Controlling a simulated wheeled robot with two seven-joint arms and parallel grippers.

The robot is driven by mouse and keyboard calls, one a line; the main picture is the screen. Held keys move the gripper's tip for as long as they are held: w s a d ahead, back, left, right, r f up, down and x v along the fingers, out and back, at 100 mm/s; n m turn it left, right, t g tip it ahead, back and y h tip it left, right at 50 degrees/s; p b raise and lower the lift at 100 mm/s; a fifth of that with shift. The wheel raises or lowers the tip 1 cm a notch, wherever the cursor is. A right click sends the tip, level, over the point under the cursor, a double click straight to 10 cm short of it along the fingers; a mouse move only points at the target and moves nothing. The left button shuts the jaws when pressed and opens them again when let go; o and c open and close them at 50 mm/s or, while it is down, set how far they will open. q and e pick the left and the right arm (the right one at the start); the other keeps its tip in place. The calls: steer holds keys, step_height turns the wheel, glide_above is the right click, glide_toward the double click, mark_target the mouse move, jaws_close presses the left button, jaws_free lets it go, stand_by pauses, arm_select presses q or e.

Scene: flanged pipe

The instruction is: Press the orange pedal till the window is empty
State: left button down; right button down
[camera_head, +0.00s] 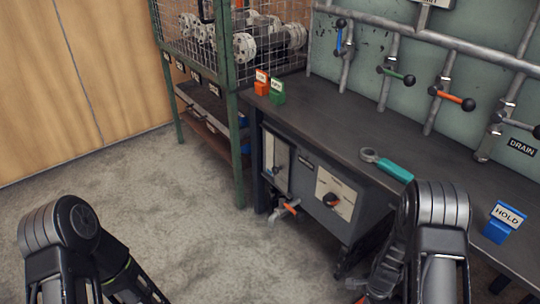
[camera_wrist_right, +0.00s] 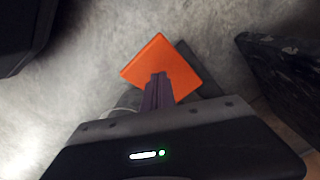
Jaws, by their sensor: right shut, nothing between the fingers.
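The orange pedal (camera_wrist_right: 150,58) shows in the right wrist view as a tilted orange square plate above the grey floor. My right gripper (camera_wrist_right: 159,77) is shut and empty. Its fingertips overlap the pedal's lower part in that view; I cannot tell whether they touch it. In the head view I cannot make out the pedal clearly beside my right arm. A light panel with a dark upright strip (camera_head: 276,158), perhaps the window, is on the bench front; its contents are too small to read. My left gripper is out of the frame.
The dark bench top (camera_head: 335,135) holds a teal-handled tool (camera_head: 394,170), a blue HOLD sign (camera_head: 498,230), and orange and green tags. A dial panel (camera_head: 335,195) and an orange-handled tap (camera_head: 287,209) are on its front. Floor (camera_head: 210,240) at left is clear.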

steer(key=shift+f, duration=0.15)
stand_by(0.5)
steer(key=shift+f+b, duration=2)
steer(key=shift+f, duration=0.55)
step_height(320, 180, down, 3)
steer(key=shift+f+b, duration=0.15)
steer(key=shift+b, duration=0.55)
step_height(320, 180, up, 9)
steer(key=p, duration=0.7)
steer(key=shift+p, duration=0.3)
steer(key=shift+f, duration=0.1)
